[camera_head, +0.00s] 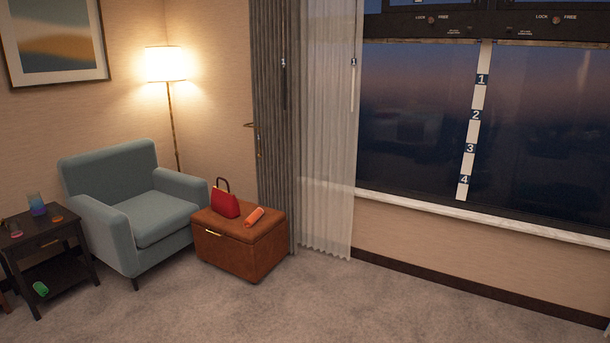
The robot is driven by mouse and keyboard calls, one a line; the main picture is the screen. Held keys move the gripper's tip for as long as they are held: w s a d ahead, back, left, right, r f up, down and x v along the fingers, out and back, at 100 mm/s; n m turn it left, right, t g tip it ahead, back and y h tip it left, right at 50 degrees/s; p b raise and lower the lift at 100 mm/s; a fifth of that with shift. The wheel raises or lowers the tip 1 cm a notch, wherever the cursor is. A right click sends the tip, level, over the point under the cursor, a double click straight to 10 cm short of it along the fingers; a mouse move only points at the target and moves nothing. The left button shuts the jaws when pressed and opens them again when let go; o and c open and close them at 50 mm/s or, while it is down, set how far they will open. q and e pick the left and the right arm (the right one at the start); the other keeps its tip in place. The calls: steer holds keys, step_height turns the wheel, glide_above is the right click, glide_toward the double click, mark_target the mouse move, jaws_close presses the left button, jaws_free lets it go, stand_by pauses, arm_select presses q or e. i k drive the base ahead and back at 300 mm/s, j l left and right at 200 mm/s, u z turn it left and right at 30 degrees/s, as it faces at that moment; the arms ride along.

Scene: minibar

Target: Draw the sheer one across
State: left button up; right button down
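The sheer curtain (328,140) is pale and translucent. It hangs in gathered folds at the left side of the window (415,110), from above the picture's top edge down to near the carpet. A light wand (352,90) hangs near its right edge. The heavier grey curtain (274,120) hangs gathered just left of it, with a dark wand (283,85) on it. Most of the window glass is uncovered. Neither of my grippers shows in this view.
A brown ottoman (240,245) with a red bag (225,202) and an orange item (254,216) stands before the grey curtain. A teal armchair (135,210), floor lamp (166,65) and dark side table (45,240) are left. The carpet below the window is clear.

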mark_target(329, 33)
steer(key=i, duration=4.15)
